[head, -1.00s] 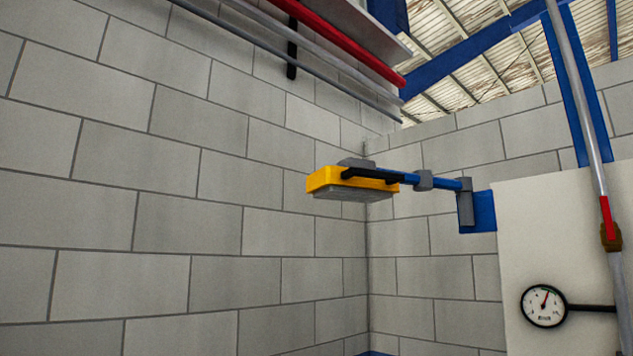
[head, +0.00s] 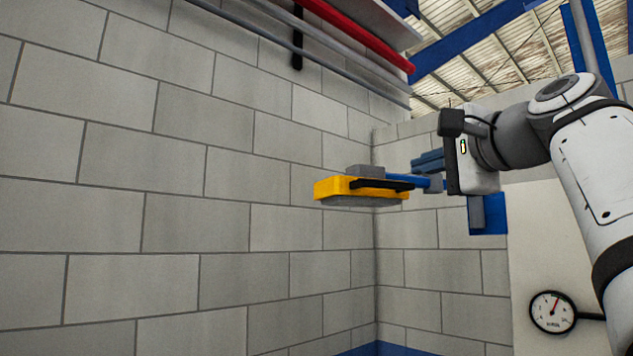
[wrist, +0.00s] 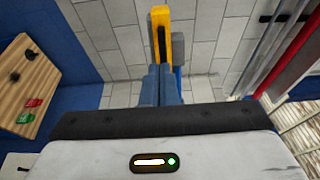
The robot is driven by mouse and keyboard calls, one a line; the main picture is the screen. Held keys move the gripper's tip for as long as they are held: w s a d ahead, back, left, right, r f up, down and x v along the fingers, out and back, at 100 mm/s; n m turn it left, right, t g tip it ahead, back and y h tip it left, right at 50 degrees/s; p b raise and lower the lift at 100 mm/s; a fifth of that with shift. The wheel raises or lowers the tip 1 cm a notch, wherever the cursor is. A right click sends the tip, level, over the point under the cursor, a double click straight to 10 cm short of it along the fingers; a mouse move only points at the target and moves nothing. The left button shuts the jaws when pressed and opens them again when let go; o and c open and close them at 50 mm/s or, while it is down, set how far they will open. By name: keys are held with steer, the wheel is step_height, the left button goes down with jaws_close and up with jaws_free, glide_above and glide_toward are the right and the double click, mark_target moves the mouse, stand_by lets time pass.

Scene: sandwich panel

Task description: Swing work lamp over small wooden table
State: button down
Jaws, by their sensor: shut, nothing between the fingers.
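The work lamp (head: 330,188) has a yellow head with a black handle and a blue arm (head: 405,180) from a wall bracket (head: 490,212). It also shows in the wrist view (wrist: 160,18), straight ahead of the fingers. My gripper (head: 415,162) is shut and empty, with its blue fingers close to the lamp's arm in the head view. The wrist view shows the shut fingers (wrist: 163,72) overlapping the lamp; I cannot tell whether they touch. A wooden top, probably the small table (wrist: 22,72), carries a black object and red and green pieces.
A pressure gauge (head: 551,312) sticks out low at the right. A red pipe (head: 365,38) and grey pipes run along the block wall (head: 170,170) at the top. The space left of the lamp is clear. Blue floor (wrist: 75,55) shows around the wooden top.

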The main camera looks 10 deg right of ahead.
mark_target(364, 184)
steer(key=p+x, duration=0.4)
steer(key=x, duration=0.9)
steer(key=shift+r+p, duration=0.1)
steer(key=shift+p, duration=0.3)
steer(key=shift+w+a, duration=0.2)
steer(key=shift+w, duration=0.3)
